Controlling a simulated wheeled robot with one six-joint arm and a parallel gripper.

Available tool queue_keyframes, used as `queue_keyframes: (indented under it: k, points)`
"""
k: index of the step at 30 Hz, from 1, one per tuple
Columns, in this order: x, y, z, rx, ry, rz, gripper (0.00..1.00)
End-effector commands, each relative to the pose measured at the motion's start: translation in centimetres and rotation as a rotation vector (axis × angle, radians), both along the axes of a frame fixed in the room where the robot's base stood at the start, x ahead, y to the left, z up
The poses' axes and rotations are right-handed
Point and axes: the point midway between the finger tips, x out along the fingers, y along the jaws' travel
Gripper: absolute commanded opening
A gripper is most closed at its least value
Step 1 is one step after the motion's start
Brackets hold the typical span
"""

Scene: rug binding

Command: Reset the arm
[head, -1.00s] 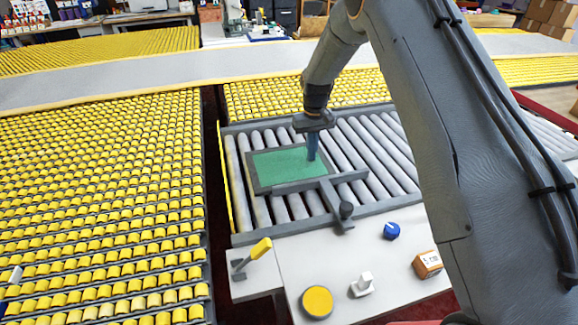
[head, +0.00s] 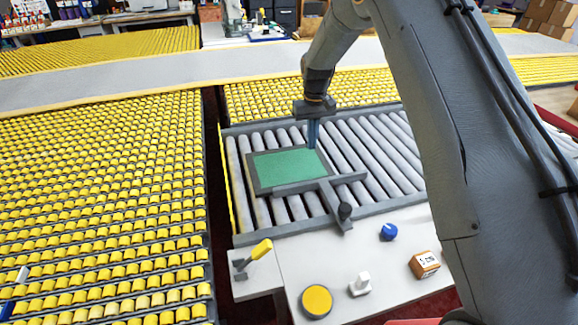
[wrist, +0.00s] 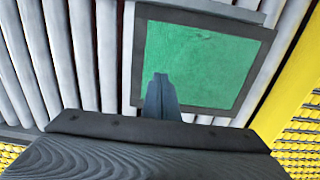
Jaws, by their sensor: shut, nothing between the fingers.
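My gripper (head: 313,134) points down above the grey rollers, at the far right corner of a green panel (head: 288,163) with a dark grey border. Its blue-grey fingers are together with nothing between them. In the wrist view the closed fingertips (wrist: 160,92) appear in front of the lower edge of the green panel (wrist: 200,62). The panel lies flat on the rollers. I cannot tell the exact height of the fingertips above it.
A grey T-shaped bar with a dark knob (head: 345,211) lies along the panel's near edge. A yellow-handled lever (head: 261,249), yellow round button (head: 317,300), white switch (head: 360,284), blue knob (head: 388,232) and orange box (head: 425,264) stand on the near white surface. Yellow roller beds (head: 100,200) fill the left.

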Motion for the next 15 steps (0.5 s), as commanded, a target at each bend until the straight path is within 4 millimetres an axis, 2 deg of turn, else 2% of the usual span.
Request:
queue_keyframes:
  k: [6,15]
  points:
    - [-0.03,-0.01,1.37,0.0,0.0,0.0,0.0]
    - [-0.02,-0.01,1.38,0.0,0.001,0.0,0.0]
